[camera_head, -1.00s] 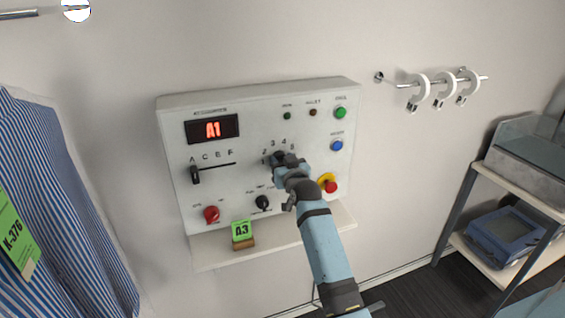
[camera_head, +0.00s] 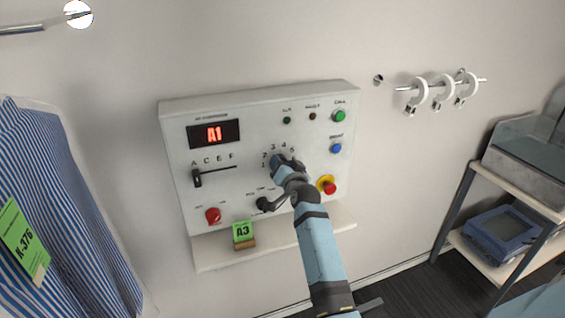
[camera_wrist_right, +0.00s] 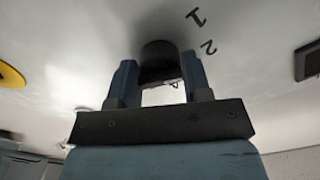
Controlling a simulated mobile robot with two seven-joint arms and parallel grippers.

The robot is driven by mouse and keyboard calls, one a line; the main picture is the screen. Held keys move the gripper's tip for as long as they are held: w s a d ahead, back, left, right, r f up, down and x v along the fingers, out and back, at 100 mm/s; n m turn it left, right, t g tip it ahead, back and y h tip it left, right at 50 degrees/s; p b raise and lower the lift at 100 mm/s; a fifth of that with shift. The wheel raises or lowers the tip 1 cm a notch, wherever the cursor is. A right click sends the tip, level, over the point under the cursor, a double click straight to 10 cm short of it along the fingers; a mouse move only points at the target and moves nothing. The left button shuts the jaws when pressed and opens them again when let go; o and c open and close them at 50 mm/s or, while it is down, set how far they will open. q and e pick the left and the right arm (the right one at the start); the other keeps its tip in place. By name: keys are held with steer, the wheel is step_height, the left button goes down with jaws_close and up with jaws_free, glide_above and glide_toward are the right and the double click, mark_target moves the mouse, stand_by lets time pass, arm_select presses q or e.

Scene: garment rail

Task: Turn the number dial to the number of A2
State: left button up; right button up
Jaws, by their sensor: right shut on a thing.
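The number dial (camera_wrist_right: 158,52) is a dark round knob in the right wrist view. The printed 1 and 2 show beside it there. In the head view the numbers 1 to 5 arc around the dial, which is mostly hidden by my gripper. My right gripper (camera_head: 280,164) is at the dial; in the wrist view its two fingers (camera_wrist_right: 160,78) are closed on either side of the knob. My left gripper is not in view.
The panel also carries a letter slider (camera_head: 197,178), a red knob (camera_head: 213,215), a small black knob (camera_head: 263,204), green and blue buttons and a red emergency button (camera_head: 330,188). Striped clothing hangs left; a shelf stands right.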

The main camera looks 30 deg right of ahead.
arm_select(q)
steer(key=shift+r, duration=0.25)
arm_select(e)
steer(key=shift+m, duration=0.6)
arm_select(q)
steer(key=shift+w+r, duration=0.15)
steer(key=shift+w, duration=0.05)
arm_select(e)
steer(key=o, duration=0.9)
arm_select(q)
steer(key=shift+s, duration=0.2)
